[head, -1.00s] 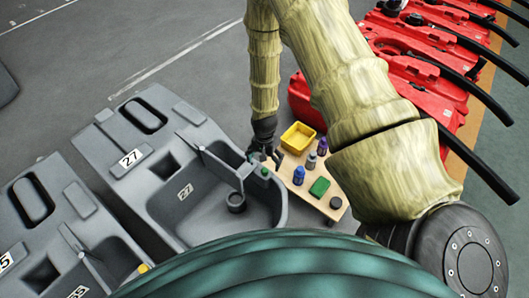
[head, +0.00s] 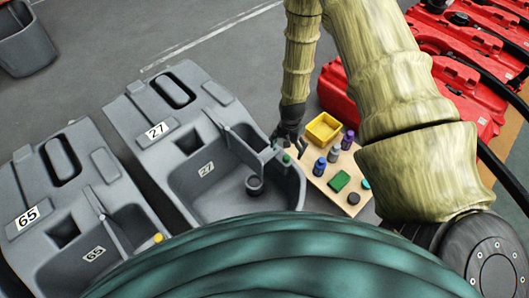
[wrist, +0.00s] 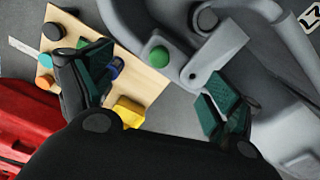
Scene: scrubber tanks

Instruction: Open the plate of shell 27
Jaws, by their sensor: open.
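Shell 27 (head: 180,125) is a grey moulded tank with "27" labels, in the middle of the head view. A thin grey plate (head: 238,143) stands up across its open basin. A green round knob (head: 286,158) sits at the basin's right rim, by the plate's end. My gripper (head: 287,143) is over that rim, just above the knob. In the wrist view my gripper (wrist: 152,76) is open, with the green knob (wrist: 158,55) and a grey lug with a hole (wrist: 204,62) between or just beyond its fingers. I cannot tell whether a finger touches the lug.
Shell 65 (head: 60,185), with a yellow knob, stands close on the left. A wooden board (head: 325,180) with a yellow bin (head: 323,128), small bottles and a green block lies right of shell 27. Red tanks (head: 455,95) line the right. Grey floor is clear behind.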

